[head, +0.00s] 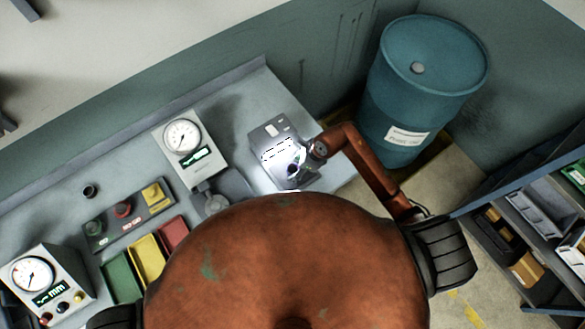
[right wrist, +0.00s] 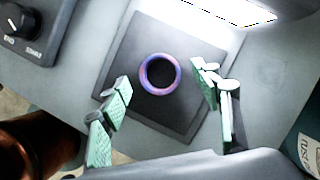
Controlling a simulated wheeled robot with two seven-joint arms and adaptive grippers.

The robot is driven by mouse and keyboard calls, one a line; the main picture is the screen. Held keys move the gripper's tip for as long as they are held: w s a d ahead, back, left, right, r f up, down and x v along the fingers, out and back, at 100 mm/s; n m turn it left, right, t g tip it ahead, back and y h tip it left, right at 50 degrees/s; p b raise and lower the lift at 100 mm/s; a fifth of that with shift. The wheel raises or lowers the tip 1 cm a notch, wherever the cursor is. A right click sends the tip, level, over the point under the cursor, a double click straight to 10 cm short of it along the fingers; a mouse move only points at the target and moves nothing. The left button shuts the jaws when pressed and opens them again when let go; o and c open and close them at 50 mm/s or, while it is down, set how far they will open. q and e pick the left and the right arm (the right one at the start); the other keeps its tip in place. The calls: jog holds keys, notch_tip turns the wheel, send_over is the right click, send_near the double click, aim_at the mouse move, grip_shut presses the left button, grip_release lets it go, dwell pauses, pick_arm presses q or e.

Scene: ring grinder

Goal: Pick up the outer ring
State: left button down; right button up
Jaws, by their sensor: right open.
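The outer ring (right wrist: 145,77) is a shiny purple-blue ring lying flat on a dark square plate (right wrist: 190,119), seen in the right wrist view. My right gripper (right wrist: 163,92) is open, with one green-padded finger to the lower left of the ring and the other to its right. Neither finger appears to touch the ring. In the head view my right gripper (head: 299,168) is small and dark at the lit grey machine (head: 268,132), and the ring cannot be made out there. My left gripper is not in view.
A bright light panel (right wrist: 225,10) hangs above the plate. On the bench stand two dial gauges (head: 183,137), (head: 33,272), a button panel (head: 128,215), and green, yellow and red trays (head: 147,257). A blue drum (head: 420,95) stands behind my right arm, with shelves (head: 535,215) at right.

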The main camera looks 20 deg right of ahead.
jog(key=shift+w+a+f, duration=0.15)
jog(key=shift+a+f, duration=0.1)
jog(key=shift+f, duration=0.25)
jog(key=shift+c, duration=0.7)
jog(key=c, duration=1.3)
jog(key=shift+r, duration=0.1)
